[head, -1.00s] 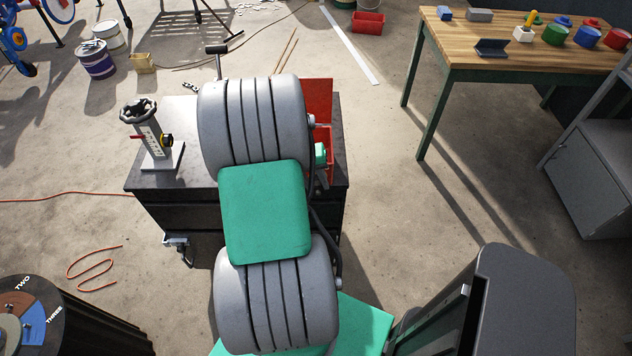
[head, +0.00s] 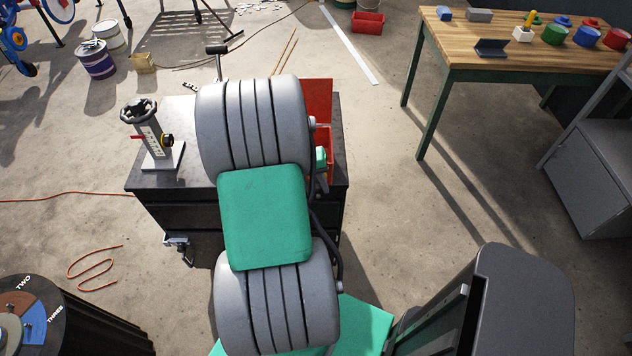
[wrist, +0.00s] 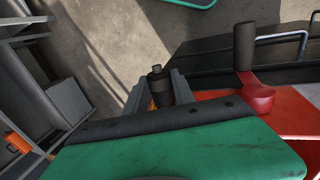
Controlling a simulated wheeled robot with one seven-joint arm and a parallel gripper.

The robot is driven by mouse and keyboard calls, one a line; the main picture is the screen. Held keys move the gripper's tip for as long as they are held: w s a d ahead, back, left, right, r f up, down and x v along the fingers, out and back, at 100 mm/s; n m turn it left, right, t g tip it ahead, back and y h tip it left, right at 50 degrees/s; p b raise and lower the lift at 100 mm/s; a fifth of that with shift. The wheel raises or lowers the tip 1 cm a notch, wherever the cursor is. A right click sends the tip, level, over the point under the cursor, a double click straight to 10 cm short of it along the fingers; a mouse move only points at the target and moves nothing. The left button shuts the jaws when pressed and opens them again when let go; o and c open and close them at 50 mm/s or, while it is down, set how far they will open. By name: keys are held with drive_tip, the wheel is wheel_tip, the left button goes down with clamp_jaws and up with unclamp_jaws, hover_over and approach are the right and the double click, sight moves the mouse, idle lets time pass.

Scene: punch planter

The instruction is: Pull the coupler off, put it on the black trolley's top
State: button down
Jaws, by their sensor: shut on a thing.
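In the wrist view, a small dark coupler (wrist: 159,86) with a narrow stub on top is between the grey fingertips of my gripper (wrist: 157,92). The gripper is shut on it. Its lower end is hidden behind the hand's green plate, so I cannot tell whether it still touches anything. The black trolley (head: 160,216) stands in the middle of the head view, and its top (head: 180,108) is partly covered by my grey and green arm. My gripper and the coupler are hidden behind that arm in the head view.
A grey stand with a black handwheel (head: 140,112) occupies the trolley's left side. A red part (head: 319,98) stands at its right; the wrist view shows red metal with a black-handled lever (wrist: 244,46). A wooden bench (head: 470,50) is at right. Floor lies between.

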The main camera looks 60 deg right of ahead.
drive_tip(key=shift+s+a+f+p, duration=0.1)
drive_tip(key=shift+s+a+p, duration=0.3)
drive_tip(key=shift+a, duration=0.45)
drive_tip(key=shift+s+a+f+p, duration=0.15)
drive_tip(key=shift+s+a, duration=0.3)
drive_tip(key=shift+a, duration=0.4)
drive_tip(key=shift+r, duration=0.1)
drive_tip(key=shift+a, duration=0.1)
drive_tip(key=a, duration=0.1)
drive_tip(key=s+a+p, duration=0.1)
drive_tip(key=a, duration=0.1)
drive_tip(key=shift+s+a, duration=0.2)
drive_tip(key=shift+s, duration=0.2)
